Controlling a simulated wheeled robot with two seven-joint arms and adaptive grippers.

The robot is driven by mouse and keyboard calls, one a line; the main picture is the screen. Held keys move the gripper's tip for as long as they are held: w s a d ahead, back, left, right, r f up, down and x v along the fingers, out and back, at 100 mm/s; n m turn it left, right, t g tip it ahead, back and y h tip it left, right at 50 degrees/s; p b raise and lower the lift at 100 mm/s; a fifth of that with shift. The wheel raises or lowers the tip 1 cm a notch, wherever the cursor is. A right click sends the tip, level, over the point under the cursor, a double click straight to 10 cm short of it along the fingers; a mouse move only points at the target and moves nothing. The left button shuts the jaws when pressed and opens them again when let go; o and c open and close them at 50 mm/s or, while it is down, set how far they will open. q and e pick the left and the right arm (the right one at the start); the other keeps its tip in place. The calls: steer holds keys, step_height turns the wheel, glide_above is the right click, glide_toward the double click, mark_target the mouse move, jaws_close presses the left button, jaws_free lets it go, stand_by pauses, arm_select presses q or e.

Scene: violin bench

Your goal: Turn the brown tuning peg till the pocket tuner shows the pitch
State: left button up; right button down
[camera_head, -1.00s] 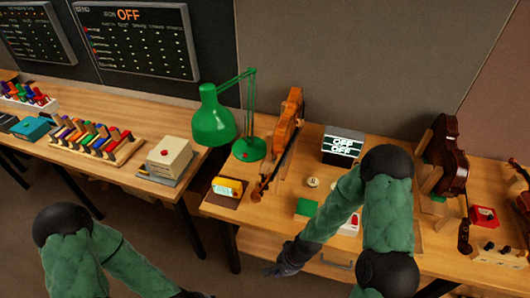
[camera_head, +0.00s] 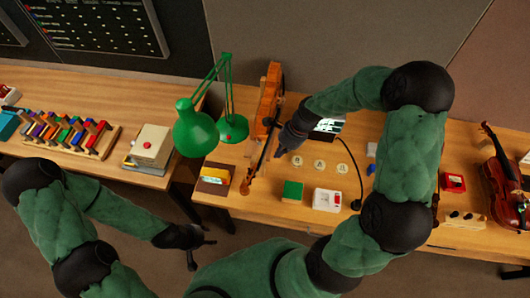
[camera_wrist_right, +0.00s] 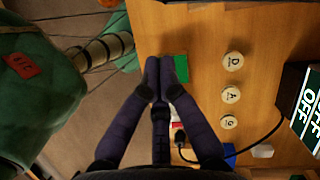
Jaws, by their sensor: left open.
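The near violin (camera_head: 268,95) stands tilted beside the green lamp, its dark neck running down toward the front of the bench. The brown tuning peg is too small to make out at its head. The yellow pocket tuner (camera_head: 216,174) lies on a brown mat left of the violin's head; its reading is illegible. My right gripper (camera_head: 281,154) is just right of the violin's neck; contact cannot be told. In the right wrist view its fingers (camera_wrist_right: 160,64) are together with nothing visible between them. My left gripper (camera_head: 200,248) is open and empty, in front of the bench.
A green lamp (camera_head: 195,128) stands left of the violin. Lettered discs (camera_head: 319,164), a green box (camera_head: 292,190) and a white box (camera_head: 327,200) lie to the right. Another violin (camera_head: 503,180) is at far right.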

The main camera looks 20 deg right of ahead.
mark_target(250, 172)
steer(key=a+f, duration=0.2)
steer(key=f, duration=0.1)
steer(key=w+a+f+p, duration=0.1)
steer(key=a+f, duration=0.4)
steer(key=shift+w+a+f+p, duration=0.2)
steer(key=shift+w+f+p, duration=0.1)
steer(key=shift+f+p, duration=0.1)
arm_select(q)
steer(key=shift+r, duration=0.85)
